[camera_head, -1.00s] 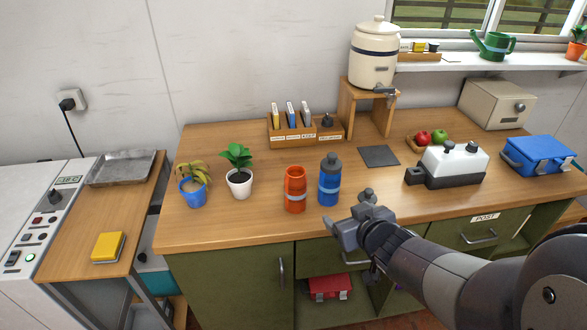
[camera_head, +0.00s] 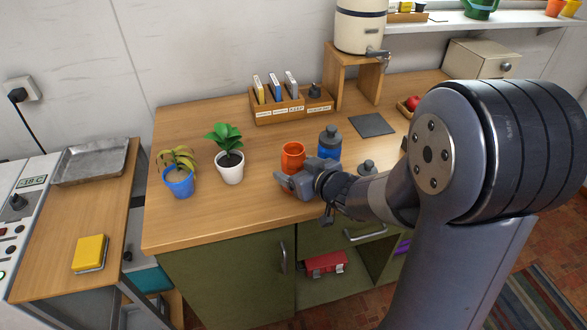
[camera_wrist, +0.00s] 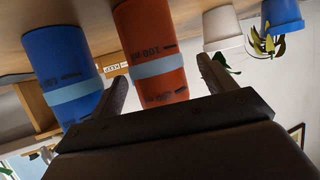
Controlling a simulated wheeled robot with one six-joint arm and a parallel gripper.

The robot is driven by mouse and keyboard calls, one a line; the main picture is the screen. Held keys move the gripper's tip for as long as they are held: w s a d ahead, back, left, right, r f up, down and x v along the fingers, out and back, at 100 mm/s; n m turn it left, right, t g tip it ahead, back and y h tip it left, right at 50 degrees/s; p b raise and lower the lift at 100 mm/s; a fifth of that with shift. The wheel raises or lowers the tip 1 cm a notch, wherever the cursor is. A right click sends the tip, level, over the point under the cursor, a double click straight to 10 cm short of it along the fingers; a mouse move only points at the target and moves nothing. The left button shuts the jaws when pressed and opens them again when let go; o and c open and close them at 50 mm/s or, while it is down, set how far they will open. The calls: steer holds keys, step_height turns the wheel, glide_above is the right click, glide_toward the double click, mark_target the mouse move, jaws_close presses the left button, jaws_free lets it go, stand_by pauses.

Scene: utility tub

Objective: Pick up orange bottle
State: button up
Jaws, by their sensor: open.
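The orange bottle (camera_head: 292,156) stands upright on the wooden counter, its lower part hidden behind my gripper in the head view. In the wrist view the orange bottle (camera_wrist: 155,50), with a pale band, appears upside down between my open fingers. My gripper (camera_head: 283,184) is open and close in front of the bottle, low over the counter; it also shows in the wrist view (camera_wrist: 160,85). Nothing is visibly held. I cannot tell whether a finger touches the bottle. The blue bottle (camera_head: 329,142) stands just right of it, and also shows in the wrist view (camera_wrist: 62,75), close to one finger.
A white pot with a green plant (camera_head: 230,165) and a blue pot (camera_head: 178,182) stand left of the bottle. A wooden organiser (camera_head: 278,114) is behind, with a dark mat (camera_head: 371,124) to the right. My arm covers the counter's right side. The front left counter is clear.

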steer(key=shift+x, duration=1.85)
steer(key=shift+w+d, duration=0.1)
steer(key=shift+c, duration=0.2)
steer(key=shift+r, duration=0.1)
steer(key=c, duration=1.2)
